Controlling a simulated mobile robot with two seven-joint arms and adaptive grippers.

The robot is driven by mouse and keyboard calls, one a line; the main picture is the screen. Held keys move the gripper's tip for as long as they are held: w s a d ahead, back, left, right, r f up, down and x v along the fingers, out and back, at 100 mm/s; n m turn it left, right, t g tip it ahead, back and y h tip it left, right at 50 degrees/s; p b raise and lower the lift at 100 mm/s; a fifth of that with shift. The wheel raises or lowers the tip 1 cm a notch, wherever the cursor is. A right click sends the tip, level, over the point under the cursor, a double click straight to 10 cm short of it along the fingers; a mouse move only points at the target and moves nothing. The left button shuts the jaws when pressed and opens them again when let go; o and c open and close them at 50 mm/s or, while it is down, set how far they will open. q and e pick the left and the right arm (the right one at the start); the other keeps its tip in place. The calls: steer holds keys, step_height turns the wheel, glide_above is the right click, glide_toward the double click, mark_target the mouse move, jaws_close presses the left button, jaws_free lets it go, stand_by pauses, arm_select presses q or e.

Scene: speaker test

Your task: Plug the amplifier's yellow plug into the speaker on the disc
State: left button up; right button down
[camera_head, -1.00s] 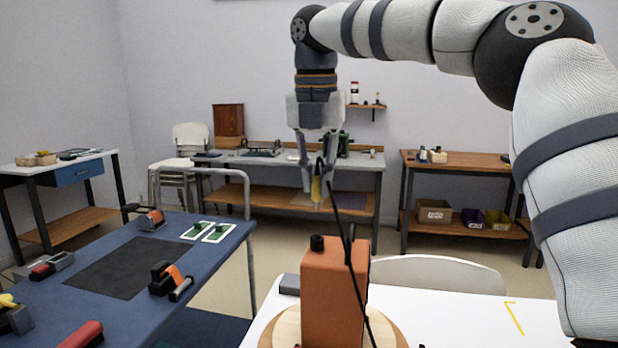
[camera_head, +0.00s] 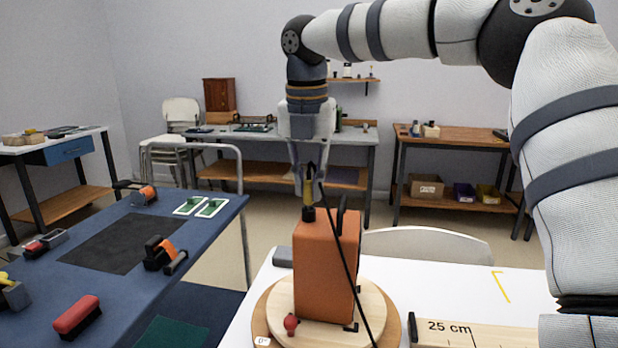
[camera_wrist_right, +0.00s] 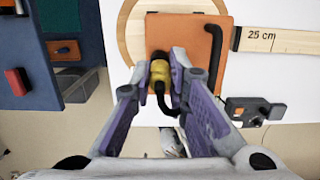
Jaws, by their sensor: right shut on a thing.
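The orange speaker (camera_head: 326,268) stands upright on a round wooden disc (camera_head: 370,310) on the white table. Its top has a black socket (camera_head: 308,214) at the left and a black handle at the right. My right gripper (camera_head: 308,190) is shut on the yellow plug (camera_head: 308,186), upright over the socket. The plug's lower end meets or nearly meets the socket; I cannot tell whether it is inside. In the wrist view the plug (camera_wrist_right: 159,76) lies between the fingertips, over the speaker (camera_wrist_right: 188,36). A black cable (camera_head: 350,270) hangs in front of the speaker. My left gripper is out of view.
A red knob (camera_head: 290,323) is at the disc's front left. A wooden ruler (camera_head: 470,334) marked 25 cm lies to the right on the white table (camera_head: 440,285). A blue bench (camera_head: 190,250) with tools stands at left. A chair back (camera_head: 428,243) rises behind the table.

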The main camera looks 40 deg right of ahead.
steer(key=shift+f, duration=0.55)
stand_by(0.6)
steer(key=c, duration=1.5)
jaws_free()
